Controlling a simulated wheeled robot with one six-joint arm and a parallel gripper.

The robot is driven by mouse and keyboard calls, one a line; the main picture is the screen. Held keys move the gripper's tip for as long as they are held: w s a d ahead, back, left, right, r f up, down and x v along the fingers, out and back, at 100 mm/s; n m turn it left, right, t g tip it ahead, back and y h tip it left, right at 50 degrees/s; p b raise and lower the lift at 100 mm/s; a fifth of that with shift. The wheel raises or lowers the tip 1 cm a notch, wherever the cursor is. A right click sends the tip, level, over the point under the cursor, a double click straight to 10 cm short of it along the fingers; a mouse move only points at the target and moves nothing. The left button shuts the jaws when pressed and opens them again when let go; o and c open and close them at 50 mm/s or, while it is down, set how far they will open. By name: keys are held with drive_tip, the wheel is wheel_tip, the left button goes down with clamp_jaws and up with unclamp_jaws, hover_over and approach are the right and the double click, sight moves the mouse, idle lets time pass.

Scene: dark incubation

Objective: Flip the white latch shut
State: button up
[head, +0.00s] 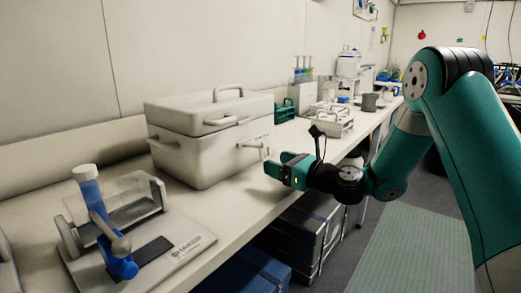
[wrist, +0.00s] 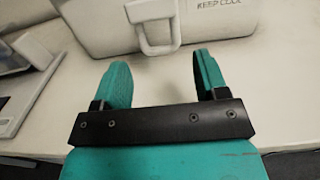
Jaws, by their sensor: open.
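A white box (head: 205,157) stands on the bench with its lid (head: 208,112) down. The white latch (wrist: 155,32) is a loop-shaped piece on the box's front face, in the upper middle of the wrist view. In the head view it is a small pale shape (head: 262,146) just beyond my fingertips; I cannot tell exactly how far it is swung. My gripper (head: 281,167) is open and empty in front of that face. In the wrist view its two teal fingers (wrist: 161,62) point at the box, either side of the latch and short of it.
A clear-covered device with a blue-and-white tube (head: 90,195) stands at the front left of the bench (head: 205,235). Racks (head: 330,120) and bottles stand farther back. Dark crates (head: 305,235) sit under the bench. The bench edge runs below my gripper.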

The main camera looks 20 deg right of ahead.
drive_tip(key=x, duration=0.6)
drive_tip(key=shift+w+a+p, duration=0.15)
drive_tip(key=shift+p, duration=0.25)
drive_tip(key=shift+c, duration=0.5)
drive_tip(key=c, duration=1.1)
